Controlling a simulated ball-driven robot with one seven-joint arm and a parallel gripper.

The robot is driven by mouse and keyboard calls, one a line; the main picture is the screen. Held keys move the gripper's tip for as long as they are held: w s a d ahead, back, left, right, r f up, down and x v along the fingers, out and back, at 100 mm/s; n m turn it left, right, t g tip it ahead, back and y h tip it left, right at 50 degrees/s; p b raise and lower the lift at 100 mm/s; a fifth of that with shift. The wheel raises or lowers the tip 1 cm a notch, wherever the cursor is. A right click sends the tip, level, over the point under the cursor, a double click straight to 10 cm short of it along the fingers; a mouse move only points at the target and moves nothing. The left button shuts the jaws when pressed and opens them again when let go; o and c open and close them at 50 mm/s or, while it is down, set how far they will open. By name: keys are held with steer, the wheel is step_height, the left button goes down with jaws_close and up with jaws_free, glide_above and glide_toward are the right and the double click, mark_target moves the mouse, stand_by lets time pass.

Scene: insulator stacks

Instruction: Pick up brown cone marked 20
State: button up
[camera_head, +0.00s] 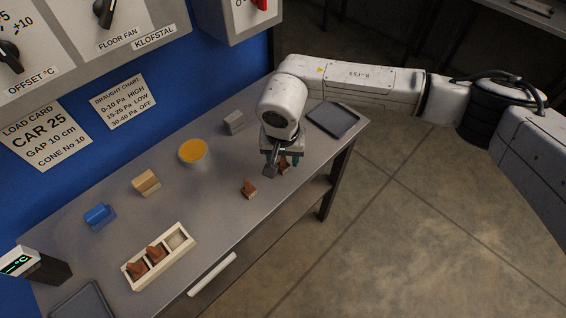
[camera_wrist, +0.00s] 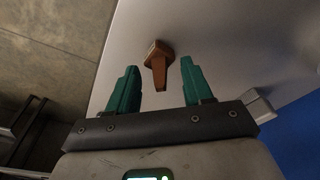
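My gripper (camera_head: 281,165) hangs low over the right part of the grey table, pointing down. In the wrist view its green fingers (camera_wrist: 156,92) are apart with nothing clamped between them. A brown cone (camera_wrist: 158,62) lies just beyond the fingertips, in line with the gap. In the head view one brown cone (camera_head: 284,168) shows under my gripper, partly hidden by it. Another brown cone (camera_head: 249,188) sits on the table left of it. Two more brown cones (camera_head: 137,269) (camera_head: 156,253) sit in a cream tray. No number is readable on any cone.
The cream tray (camera_head: 178,258) has an empty right compartment. An orange-topped bowl (camera_head: 193,152), grey block (camera_head: 234,122), tan block (camera_head: 146,183) and blue block (camera_head: 99,216) stand toward the blue wall. A dark flat tray (camera_head: 333,118) lies at the right end.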

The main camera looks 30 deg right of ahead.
jaws_close()
steer(key=shift+r, duration=0.15)
stand_by(0.4)
